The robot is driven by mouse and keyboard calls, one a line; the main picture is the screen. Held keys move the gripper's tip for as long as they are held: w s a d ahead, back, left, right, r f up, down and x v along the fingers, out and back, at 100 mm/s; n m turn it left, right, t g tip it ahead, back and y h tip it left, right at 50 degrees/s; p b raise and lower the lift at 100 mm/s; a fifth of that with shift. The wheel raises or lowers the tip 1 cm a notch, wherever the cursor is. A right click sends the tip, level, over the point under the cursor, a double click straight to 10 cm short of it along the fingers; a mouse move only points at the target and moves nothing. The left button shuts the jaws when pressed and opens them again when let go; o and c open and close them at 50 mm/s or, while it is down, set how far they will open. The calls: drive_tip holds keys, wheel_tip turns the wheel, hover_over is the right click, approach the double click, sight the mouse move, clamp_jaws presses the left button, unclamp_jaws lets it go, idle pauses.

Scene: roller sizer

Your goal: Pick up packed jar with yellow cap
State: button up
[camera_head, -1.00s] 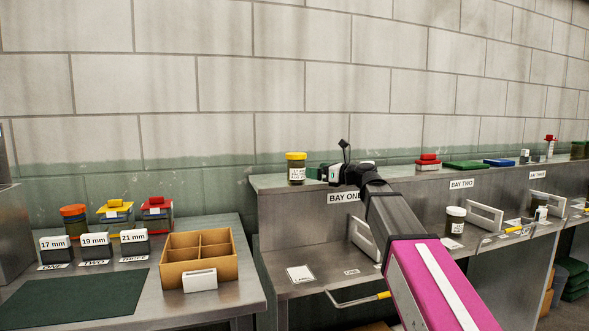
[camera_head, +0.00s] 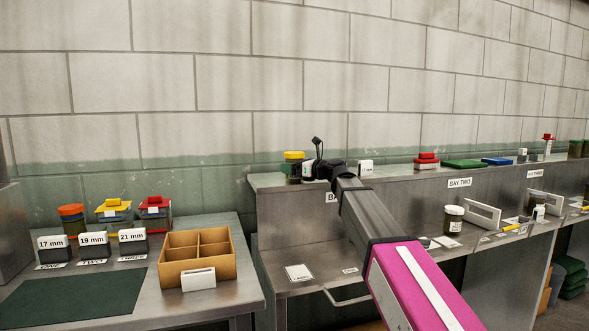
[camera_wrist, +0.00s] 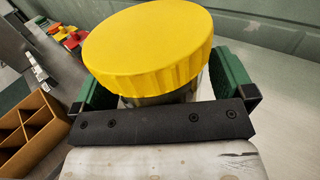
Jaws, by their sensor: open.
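The jar with the yellow cap (camera_head: 294,156) stands upright on the upper shelf above Bay One, at its left end. In the wrist view its yellow cap (camera_wrist: 148,42) fills the upper middle. My gripper (camera_head: 299,167) is at the jar from the right, and its green fingers (camera_wrist: 165,85) lie on either side of the jar just below the cap. The gripper is open. Whether a finger touches the glass cannot be told. My gripper hides much of the jar's body and label in the head view.
A cardboard divider box (camera_head: 198,257) and several labelled bins stand on the left table. A white-capped jar (camera_head: 453,220) stands on the lower level at Bay Two. A wall is close behind.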

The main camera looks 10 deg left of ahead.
drive_tip(key=c, duration=1.1)
drive_tip(key=shift+r, duration=0.1)
